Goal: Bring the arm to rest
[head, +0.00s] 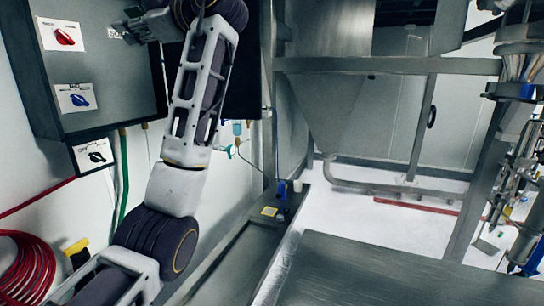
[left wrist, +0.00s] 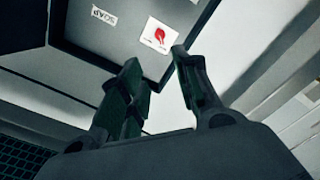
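My left arm rises through the left half of the head view and bends at the top toward the grey control box (head: 100,95). Beyond the fingers, the underside-tilted view shows the control box (left wrist: 115,40) with a red switch label (left wrist: 158,37). My right gripper is not in view.
The control box bears red (head: 64,37), blue (head: 77,99) and black (head: 95,155) switch labels. A red hose coil (head: 25,270) hangs lower left. A steel hopper frame (head: 390,66) stands right of the arm. A metal table (head: 380,275) fills the lower right.

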